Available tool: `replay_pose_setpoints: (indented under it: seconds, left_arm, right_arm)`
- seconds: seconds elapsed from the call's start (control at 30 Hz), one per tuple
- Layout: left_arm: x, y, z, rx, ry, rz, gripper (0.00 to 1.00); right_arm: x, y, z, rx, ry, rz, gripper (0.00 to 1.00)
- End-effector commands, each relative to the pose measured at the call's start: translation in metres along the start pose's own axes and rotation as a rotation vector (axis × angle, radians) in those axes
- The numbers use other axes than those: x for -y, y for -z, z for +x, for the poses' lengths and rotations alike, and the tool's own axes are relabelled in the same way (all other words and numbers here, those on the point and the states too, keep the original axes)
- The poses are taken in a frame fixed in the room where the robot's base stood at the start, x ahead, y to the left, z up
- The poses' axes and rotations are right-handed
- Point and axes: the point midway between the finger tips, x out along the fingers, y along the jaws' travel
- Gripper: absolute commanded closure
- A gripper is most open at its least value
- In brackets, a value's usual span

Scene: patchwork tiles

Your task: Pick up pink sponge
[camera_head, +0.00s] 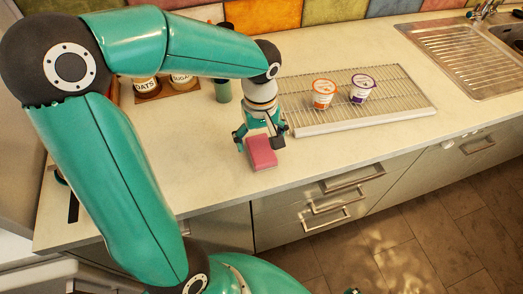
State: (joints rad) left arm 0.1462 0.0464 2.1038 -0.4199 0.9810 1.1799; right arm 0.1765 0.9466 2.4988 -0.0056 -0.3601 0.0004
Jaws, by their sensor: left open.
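The pink sponge (262,153) lies on the light countertop, near its front edge and just left of the wire rack. My left gripper (256,142) reaches down over the sponge from above, with its fingers spread at the sponge's far end. It is open, and I cannot tell whether the fingers touch the sponge. My right gripper cannot be made out.
A wire rack (415,107) holds an orange-labelled cup (323,94) and a purple-labelled cup (361,88). Jars marked oats (146,86) and sugar (182,80) and a green bottle (223,90) stand behind my left arm. A sink (508,38) is far right.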

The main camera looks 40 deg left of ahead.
Motion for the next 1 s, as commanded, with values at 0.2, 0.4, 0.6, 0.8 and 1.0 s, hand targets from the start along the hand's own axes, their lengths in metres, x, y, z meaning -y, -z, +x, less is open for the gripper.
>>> replay_pose_setpoints:
  seconds: [0.2,0.4,0.6,0.8,1.0]
  left_arm:
    - [0.000,-0.001,0.029,0.003,0.003,-0.001,0.08]
    - [0.000,0.000,0.034,0.000,-0.001,-0.001,0.08]
    - [0.000,0.000,0.034,0.000,-0.001,-0.001,0.25]
    - [0.000,0.000,0.034,0.000,0.000,-0.001,0.57]
    - [0.000,0.000,0.034,0.000,0.000,-0.001,0.57]
  right_arm:
    - [0.002,0.000,-0.004,0.000,0.000,0.000,0.14]
    - [0.001,0.000,-0.004,0.000,0.000,0.000,0.14]
    - [0.001,0.000,-0.004,0.000,0.000,0.000,0.14]
    - [0.001,0.000,-0.004,0.000,0.000,0.000,0.14]
    - [0.001,0.000,-0.004,0.000,0.000,0.000,0.14]
